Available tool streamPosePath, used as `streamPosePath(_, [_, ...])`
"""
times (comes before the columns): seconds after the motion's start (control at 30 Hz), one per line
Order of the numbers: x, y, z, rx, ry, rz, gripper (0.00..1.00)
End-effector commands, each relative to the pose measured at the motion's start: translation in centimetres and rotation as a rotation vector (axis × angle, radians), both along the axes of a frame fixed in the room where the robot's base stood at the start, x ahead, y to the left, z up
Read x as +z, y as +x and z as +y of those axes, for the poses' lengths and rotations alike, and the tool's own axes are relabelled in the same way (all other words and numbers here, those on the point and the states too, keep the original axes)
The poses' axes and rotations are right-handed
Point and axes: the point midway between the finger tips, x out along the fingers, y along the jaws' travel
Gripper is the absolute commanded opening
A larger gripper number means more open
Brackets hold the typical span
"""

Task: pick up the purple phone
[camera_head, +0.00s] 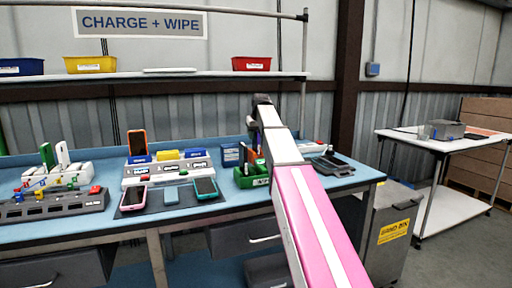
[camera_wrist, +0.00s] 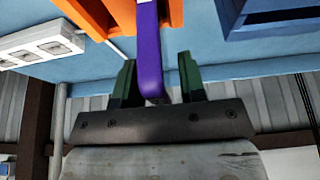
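The purple phone (camera_wrist: 149,50) shows edge-on in the wrist view, standing between two walls of an orange holder (camera_wrist: 95,16). My gripper (camera_wrist: 158,80) is open, with one green finger on each side of the phone's near end. A clear gap shows between the phone and the right finger. The left finger is very near the phone, and I cannot tell whether it touches. In the head view my pink and white arm reaches over the bench, and I cannot make out the purple phone or the fingers there.
A blue container (camera_wrist: 270,17) is close on the right in the wrist view, and a white unit (camera_wrist: 42,42) is at left. On the bench (camera_head: 120,228) are a green tray (camera_head: 249,180), a pink-cased phone (camera_head: 133,198) and a teal-cased phone (camera_head: 205,188). A shelf (camera_head: 200,75) hangs above.

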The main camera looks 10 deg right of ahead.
Motion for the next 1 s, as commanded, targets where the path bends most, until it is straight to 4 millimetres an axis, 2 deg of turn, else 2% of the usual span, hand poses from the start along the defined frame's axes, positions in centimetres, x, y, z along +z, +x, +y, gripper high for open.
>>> streamPosePath(0.03, [0.0,0.0,0.0,0.0,0.0,0.0,0.2])
streamPosePath(0.1, [0.0,0.0,0.0,0.0,0.0,0.0,0.0])
streamPosePath(0.47, [0.3,0.0,0.0,0.0,0.0,0.0,0.0])
streamPosePath(0.57, [1.4,0.1,0.0,0.0,0.0,-0.001,0.0])
streamPosePath(0.8, [5.9,0.2,0.0,0.0,0.0,-0.003,0.0])
streamPosePath(1.0, [8.9,0.1,0.0,0.0,0.0,-0.002,0.0])
